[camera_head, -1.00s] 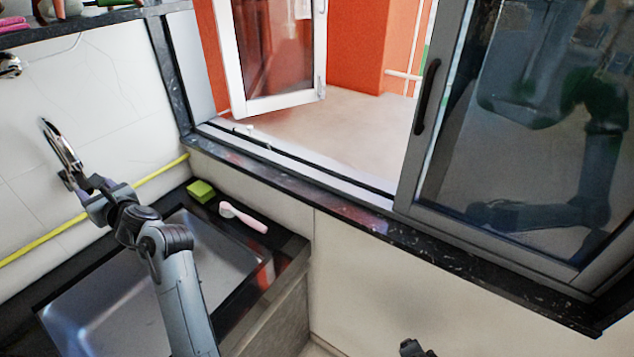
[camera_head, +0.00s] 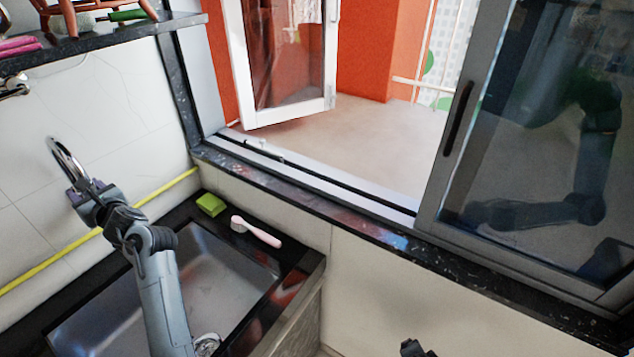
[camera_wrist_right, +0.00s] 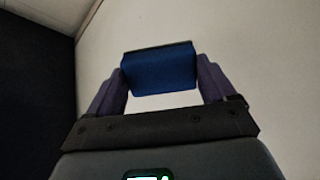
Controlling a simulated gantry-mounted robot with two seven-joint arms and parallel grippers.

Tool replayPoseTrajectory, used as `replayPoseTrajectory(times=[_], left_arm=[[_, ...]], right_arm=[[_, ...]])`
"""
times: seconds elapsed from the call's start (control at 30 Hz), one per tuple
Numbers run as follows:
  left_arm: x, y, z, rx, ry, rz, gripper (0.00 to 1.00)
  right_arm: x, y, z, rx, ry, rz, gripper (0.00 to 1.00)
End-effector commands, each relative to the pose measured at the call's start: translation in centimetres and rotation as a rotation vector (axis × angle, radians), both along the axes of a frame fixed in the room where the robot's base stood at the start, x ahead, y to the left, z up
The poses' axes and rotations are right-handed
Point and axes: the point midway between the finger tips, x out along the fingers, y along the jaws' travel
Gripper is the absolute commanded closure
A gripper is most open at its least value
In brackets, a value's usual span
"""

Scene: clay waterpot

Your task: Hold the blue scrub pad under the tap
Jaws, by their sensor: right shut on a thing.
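The blue scrub pad (camera_wrist_right: 160,70) is pinched between the two fingers of my right gripper (camera_wrist_right: 163,82) in the right wrist view. In the head view only a small dark part of my right arm shows at the bottom edge, and the pad is out of sight. The silver curved tap (camera_head: 64,157) stands by the tiled wall at the left, above the sink (camera_head: 225,270). My left gripper (camera_head: 80,188) is at the lower end of the tap's curve. Whether its fingers touch the tap or are closed is unclear.
A green-yellow sponge (camera_head: 211,204) and a pink-handled brush (camera_head: 257,231) lie on the dark counter behind the sink. A shelf (camera_head: 110,32) is at the upper left. A window sill (camera_head: 300,200) runs along the right, with the right window pane closed off by glass.

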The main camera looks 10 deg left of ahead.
Motion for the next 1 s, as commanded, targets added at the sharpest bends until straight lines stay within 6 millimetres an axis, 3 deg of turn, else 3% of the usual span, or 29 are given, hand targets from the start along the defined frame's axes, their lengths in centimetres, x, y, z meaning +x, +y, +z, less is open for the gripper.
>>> replayPoseTrajectory(times=[0.37,0.7,1.0], left_arm=[[0.01,0.19,-0.05,-0.001,0.000,0.001,0.51],[0.01,0.19,-0.04,-0.001,0.000,0.001,1.00],[-0.01,0.19,-0.27,-0.003,-0.006,0.000,1.00]], right_arm=[[0.00,-0.02,0.05,0.000,0.000,0.000,0.41],[-0.01,-0.02,0.06,0.000,0.000,0.000,0.41],[-0.02,-0.01,-0.52,0.000,0.000,0.000,0.41]])
